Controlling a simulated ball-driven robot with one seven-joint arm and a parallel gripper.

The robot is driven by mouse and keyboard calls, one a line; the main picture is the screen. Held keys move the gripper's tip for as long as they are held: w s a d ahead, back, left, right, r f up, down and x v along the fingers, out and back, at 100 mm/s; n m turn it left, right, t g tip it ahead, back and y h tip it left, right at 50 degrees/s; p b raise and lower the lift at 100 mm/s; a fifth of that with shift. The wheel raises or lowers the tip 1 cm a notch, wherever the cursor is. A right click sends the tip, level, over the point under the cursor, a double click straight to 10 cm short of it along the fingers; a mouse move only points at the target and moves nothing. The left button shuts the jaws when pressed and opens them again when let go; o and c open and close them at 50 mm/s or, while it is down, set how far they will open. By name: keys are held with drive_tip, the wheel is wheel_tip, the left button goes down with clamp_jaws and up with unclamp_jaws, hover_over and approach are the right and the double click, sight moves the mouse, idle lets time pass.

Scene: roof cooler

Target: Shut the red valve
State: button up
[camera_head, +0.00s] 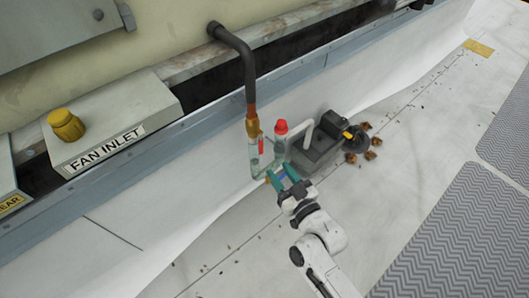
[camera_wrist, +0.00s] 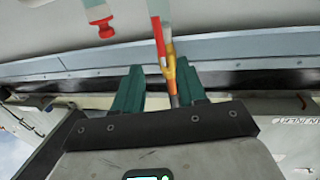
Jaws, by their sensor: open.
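The red valve shows in the head view as a small upright red lever (camera_head: 262,147) beside a clear tube, just below a brass fitting (camera_head: 252,127) on the dark pipe. In the wrist view, the red lever (camera_wrist: 157,30) is at top centre, beyond my fingertips, with the brass fitting (camera_wrist: 170,62) near it. My gripper (camera_head: 281,174), with teal fingers, is open and empty below and slightly right of the lever in the head view. In the wrist view, my gripper (camera_wrist: 160,67) has its fingers apart, with the pipe appearing between them. No contact with the lever is visible.
A box marked FAN INLET with a yellow knob (camera_head: 66,124) is at left. The pale floor at right is open.

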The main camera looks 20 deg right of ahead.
sight(262, 146)
drive_tip(key=w+b, duration=0.1)
drive_tip(key=w, duration=0.2)
drive_tip(key=w+b, duration=0.1)
drive_tip(key=w, duration=0.2)
drive_tip(key=w+a+b, duration=0.1)
drive_tip(key=w, duration=0.2)
drive_tip(key=shift+w, duration=0.3)
drive_tip(key=shift+c, duration=0.3)
clamp_jaws()
